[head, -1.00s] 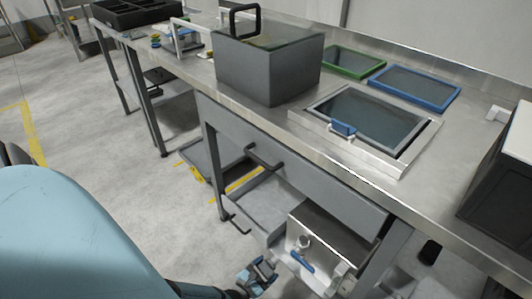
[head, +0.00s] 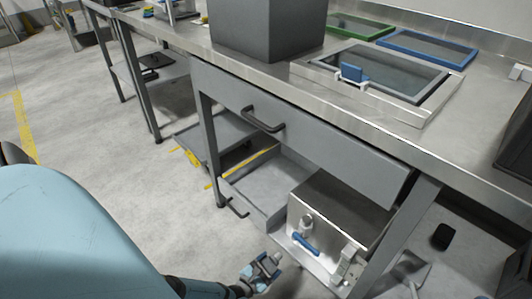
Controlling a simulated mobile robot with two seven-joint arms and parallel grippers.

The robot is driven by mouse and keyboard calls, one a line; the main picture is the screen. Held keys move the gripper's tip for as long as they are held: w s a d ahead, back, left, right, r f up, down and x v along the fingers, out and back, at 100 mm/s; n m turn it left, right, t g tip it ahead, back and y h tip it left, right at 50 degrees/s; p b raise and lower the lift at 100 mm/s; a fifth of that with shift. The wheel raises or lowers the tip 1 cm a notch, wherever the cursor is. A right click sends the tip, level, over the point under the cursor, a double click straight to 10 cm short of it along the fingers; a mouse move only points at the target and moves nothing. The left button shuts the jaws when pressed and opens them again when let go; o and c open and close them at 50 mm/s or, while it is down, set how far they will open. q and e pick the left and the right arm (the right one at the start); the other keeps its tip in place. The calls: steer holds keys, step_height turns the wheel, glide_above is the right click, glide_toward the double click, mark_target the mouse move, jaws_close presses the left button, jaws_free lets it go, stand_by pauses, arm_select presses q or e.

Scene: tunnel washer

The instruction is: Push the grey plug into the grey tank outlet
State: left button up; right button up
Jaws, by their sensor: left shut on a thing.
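The tank is a steel box (head: 345,212) on the low shelf under the bench. Its front carries a small round grey fitting (head: 306,224), a blue handle (head: 306,244) and metal fittings low on the right (head: 346,272). I cannot tell for sure which of these is the grey outlet. My left gripper (head: 267,267) is low in front of the tank, to the left of its front face and apart from it in the picture. It is shut on a small grey piece, which looks like the plug; the fingers hide most of it. My right gripper is not in view.
The steel bench top (head: 465,140) overhangs the tank, with a drawer front and black handle (head: 262,120) below its edge. A bench leg (head: 398,238) stands right of the tank. A grey open tray (head: 262,187) lies left of it. The floor at left is clear.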

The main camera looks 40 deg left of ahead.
mark_target(281, 255)
arm_select(q)
steer(key=shift+w+d, duration=0.2)
steer(key=shift+w, duration=2.55)
steer(key=shift+w+b, duration=0.3)
steer(key=shift+w, duration=0.55)
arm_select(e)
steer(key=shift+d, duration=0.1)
arm_select(q)
steer(key=shift+d, duration=0.1)
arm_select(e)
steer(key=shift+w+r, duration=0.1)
arm_select(q)
steer(key=shift+w, duration=0.9)
steer(key=shift+w, duration=0.35)
steer(key=o, duration=1.1)
